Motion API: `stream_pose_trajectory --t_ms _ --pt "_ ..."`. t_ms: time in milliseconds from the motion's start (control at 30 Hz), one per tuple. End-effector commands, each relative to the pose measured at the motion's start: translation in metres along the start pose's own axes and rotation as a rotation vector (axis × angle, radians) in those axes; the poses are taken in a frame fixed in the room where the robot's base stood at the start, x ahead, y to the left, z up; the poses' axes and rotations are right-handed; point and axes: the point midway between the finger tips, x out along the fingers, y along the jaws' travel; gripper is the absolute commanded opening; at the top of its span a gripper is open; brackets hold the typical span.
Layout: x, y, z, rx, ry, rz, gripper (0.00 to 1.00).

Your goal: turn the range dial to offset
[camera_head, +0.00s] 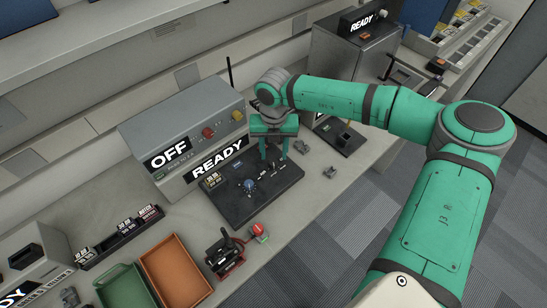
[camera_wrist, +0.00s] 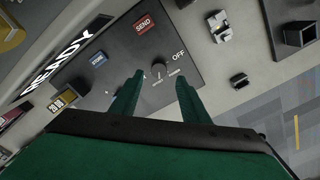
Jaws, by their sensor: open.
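A small dark round dial (camera_wrist: 158,70) with a light pointer mark sits on the black control panel (camera_wrist: 196,38). White lettering reading OFF (camera_wrist: 179,56) is beside it; the smaller labels around it are too small to read. I cannot tell for sure which is the range dial. My gripper (camera_wrist: 160,77) is open, with its two green fingers on either side of the dial in the wrist view. I cannot tell whether they touch it. In the head view my gripper (camera_head: 274,157) points down over the back of the black panel (camera_head: 233,207), and its fingers hide part of it.
The panel also carries a red SEND button (camera_wrist: 143,24) and a blue button (camera_wrist: 97,58). A grey console (camera_head: 188,132) with OFF and READY displays stands behind it. An orange tray (camera_head: 175,270) and a green tray (camera_head: 125,290) lie at the front left. Small grey parts (camera_head: 329,172) lie to the right.

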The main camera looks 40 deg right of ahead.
Motion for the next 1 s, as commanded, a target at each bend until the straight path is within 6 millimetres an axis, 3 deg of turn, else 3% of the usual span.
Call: stream_pose_trajectory --t_ms 200,400,1000 --pt "-0.039 -0.002 0.001 0.002 -0.001 -0.001 0.42" --pt "-0.058 -0.002 0.001 0.003 -0.001 0.000 0.42" --pt "-0.061 0.000 0.000 -0.001 0.001 0.000 0.42"
